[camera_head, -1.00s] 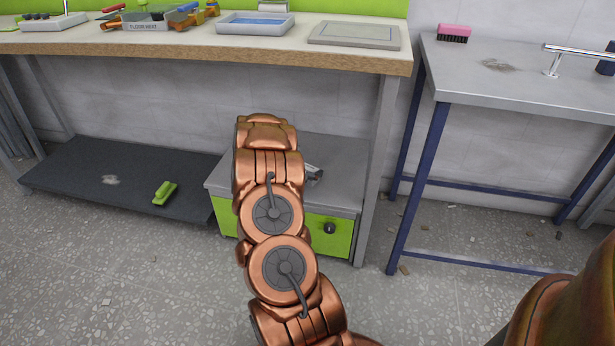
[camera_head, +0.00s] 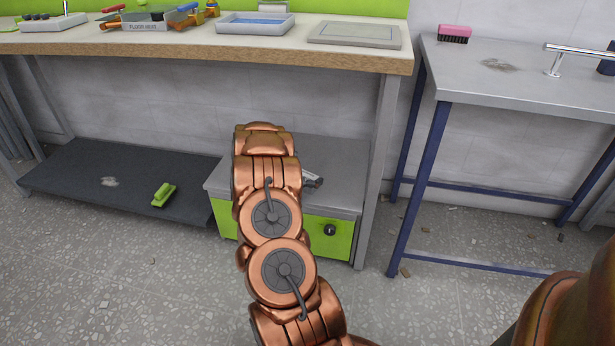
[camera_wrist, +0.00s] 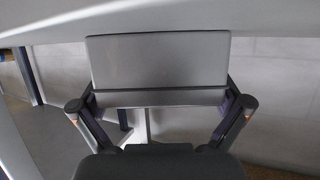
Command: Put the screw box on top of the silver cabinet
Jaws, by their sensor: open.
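A low cabinet with a silver-grey top (camera_head: 340,160) and a green drawer front (camera_head: 328,236) stands under the workbench. My arm reaches over this cabinet and hides part of its top in the head view. In the wrist view a plain grey box-like thing (camera_wrist: 158,62), perhaps the screw box, is in front of my gripper (camera_wrist: 160,100). The fingers stand wide apart on either side of its lower edge. I cannot tell whether they touch it. In the head view the arm hides most of the gripper; a small silver part (camera_head: 312,179) shows beside it.
The wooden workbench (camera_head: 230,48) overhangs the cabinet, with a blue tray (camera_head: 255,24) and other items on it. A dark low shelf (camera_head: 110,180) with a green brush (camera_head: 164,194) lies left. A blue-legged metal table (camera_head: 520,85) stands right. Open floor lies in front.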

